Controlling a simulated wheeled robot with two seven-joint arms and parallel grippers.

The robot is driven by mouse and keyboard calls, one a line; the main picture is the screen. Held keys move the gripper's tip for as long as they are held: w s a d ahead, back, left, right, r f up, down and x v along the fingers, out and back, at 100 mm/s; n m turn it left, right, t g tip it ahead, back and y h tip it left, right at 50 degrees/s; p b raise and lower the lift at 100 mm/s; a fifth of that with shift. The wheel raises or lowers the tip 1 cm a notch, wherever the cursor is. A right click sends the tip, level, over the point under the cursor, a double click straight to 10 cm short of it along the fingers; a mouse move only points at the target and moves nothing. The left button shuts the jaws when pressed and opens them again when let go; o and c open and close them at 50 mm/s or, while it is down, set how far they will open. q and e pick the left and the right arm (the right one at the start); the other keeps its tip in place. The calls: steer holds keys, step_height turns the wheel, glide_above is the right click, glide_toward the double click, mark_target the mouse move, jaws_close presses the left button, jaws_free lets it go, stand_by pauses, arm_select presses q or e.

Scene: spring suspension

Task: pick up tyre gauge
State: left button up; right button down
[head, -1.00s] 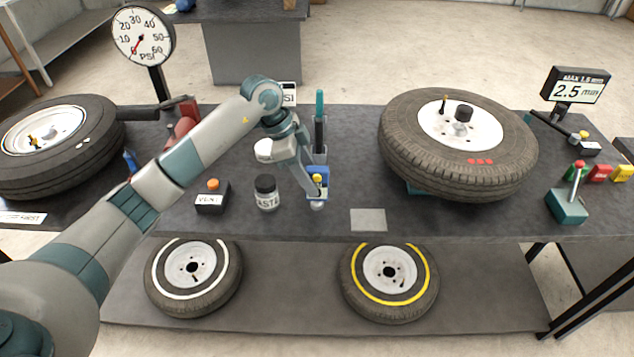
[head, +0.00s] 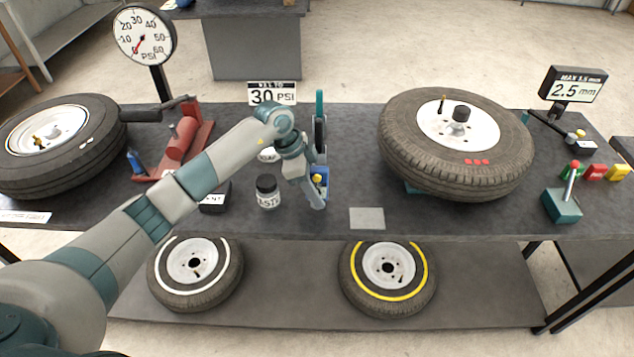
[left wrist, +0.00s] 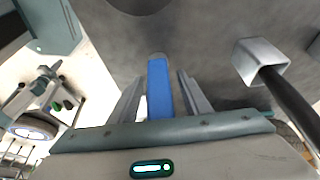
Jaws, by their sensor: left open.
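A small blue thing with a yellow part, which looks like the tyre gauge (head: 320,178), stands on the bench beside my left gripper (head: 316,200) in the head view; the gripper hides part of it. In the left wrist view it shows as a long blue bar (left wrist: 160,88) between the two grey fingers of my left gripper (left wrist: 160,95). The fingers are open, with a gap on each side of the bar. I cannot tell how deep it sits between them. My right gripper is in neither view.
A grey holder (left wrist: 260,60) with a dark-shafted tool stands close by; its teal handle (head: 319,103) rises behind my gripper. A paste jar (head: 268,192) stands just left. A tyre (head: 458,150) lies to the right. The bench around the grey plate (head: 367,218) is clear.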

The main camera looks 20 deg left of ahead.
mark_target(320, 179)
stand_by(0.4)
arm_select(q)
jaws_close()
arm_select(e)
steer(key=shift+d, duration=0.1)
